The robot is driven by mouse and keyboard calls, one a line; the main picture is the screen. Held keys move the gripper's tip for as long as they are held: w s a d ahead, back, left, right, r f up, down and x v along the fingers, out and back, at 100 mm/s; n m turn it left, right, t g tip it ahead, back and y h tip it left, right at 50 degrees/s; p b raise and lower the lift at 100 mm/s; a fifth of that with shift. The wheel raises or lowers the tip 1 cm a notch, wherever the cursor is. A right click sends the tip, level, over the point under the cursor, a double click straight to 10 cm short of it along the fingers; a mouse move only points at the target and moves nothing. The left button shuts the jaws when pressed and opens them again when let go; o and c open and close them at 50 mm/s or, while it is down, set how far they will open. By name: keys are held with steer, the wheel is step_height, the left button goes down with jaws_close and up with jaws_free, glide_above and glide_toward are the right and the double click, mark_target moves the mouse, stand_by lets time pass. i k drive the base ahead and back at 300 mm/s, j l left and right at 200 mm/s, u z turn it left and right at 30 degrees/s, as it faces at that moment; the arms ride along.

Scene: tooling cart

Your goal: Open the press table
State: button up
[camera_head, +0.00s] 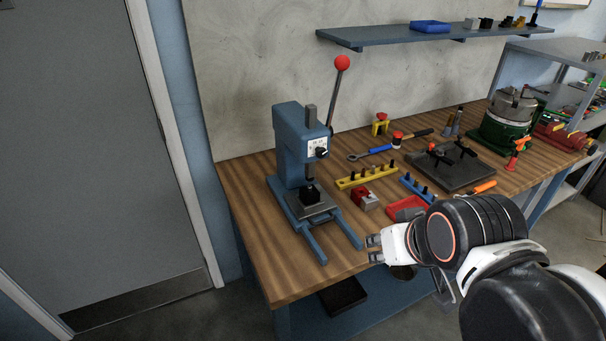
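A blue arbor press (291,145) stands upright at the left end of the wooden workbench. Its lever (335,92) rises up to the right and ends in a red ball knob. The press table is a grey plate (318,208) low at the front of the press, between two blue base legs, with a small black block (309,194) on it under the ram. My gripper (373,248) is at the bench's front edge, right of the front legs and apart from the press. Its two fingers show a gap between them, with nothing seen in it.
Close right of the press are a yellow peg rail (365,177), a red-and-grey block (365,199) and a red tray (407,207). Farther right are a black fixture plate (450,168) and a green machine (502,128). A shelf (400,34) hangs above. The bench's front left corner is bare.

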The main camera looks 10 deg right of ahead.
mark_target(302, 212)
steer(key=k+j, duration=0.15)
steer(key=j, duration=0.25)
steer(key=k+j, duration=0.15)
steer(key=j, duration=0.2)
steer(key=k+j, duration=0.1)
steer(key=j, duration=0.3)
steer(key=k+j, duration=0.15)
steer(key=j, duration=0.2)
steer(key=k+l+z, duration=0.2)
steer(key=i+j+u, duration=0.15)
steer(key=i+j, duration=0.05)
